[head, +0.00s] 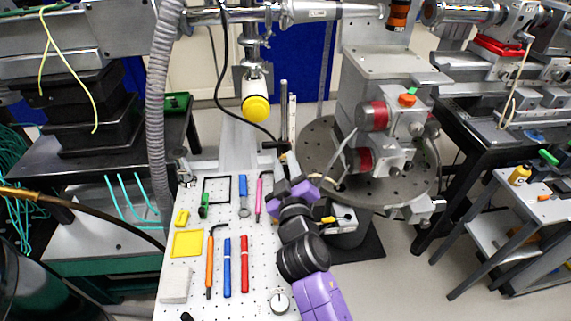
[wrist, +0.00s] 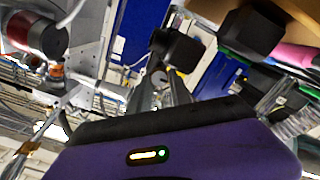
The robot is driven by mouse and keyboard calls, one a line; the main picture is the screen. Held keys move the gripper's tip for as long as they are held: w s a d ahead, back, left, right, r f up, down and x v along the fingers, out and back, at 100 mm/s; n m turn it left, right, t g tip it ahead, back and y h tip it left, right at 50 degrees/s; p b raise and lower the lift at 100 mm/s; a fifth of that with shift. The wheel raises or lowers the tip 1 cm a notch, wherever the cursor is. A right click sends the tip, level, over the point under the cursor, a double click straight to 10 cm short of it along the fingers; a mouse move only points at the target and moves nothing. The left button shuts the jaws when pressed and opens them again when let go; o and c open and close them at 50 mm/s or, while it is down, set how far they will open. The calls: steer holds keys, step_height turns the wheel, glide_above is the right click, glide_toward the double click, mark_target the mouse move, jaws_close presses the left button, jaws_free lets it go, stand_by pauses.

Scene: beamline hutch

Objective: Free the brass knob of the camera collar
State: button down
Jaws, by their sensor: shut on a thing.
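My gripper (head: 284,165) is at the end of my purple and black arm, by the foot of two thin upright posts (head: 284,100). It is shut on a small part there, mostly hidden by the fingers. A black piece with a cable (head: 272,144) sits right at the fingertips, with a small brownish spot beside it. I cannot tell whether this is the brass knob or the collar. In the wrist view, grey fingers (wrist: 162,92) reach up from my purple gripper body towards a black block (wrist: 176,48). No brass knob shows clearly there.
A white perforated board (head: 205,255) with several tools lies left of my arm. A round grey perforated table (head: 325,150) with red and grey stages stands close right. A yellow-capped cylinder (head: 256,108) hangs above. A grey hose (head: 157,100) runs down the left.

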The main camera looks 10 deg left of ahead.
stand_by(0.4)
steer(key=c, duration=1.2)
jaws_free()
steer(key=shift+f, duration=0.1)
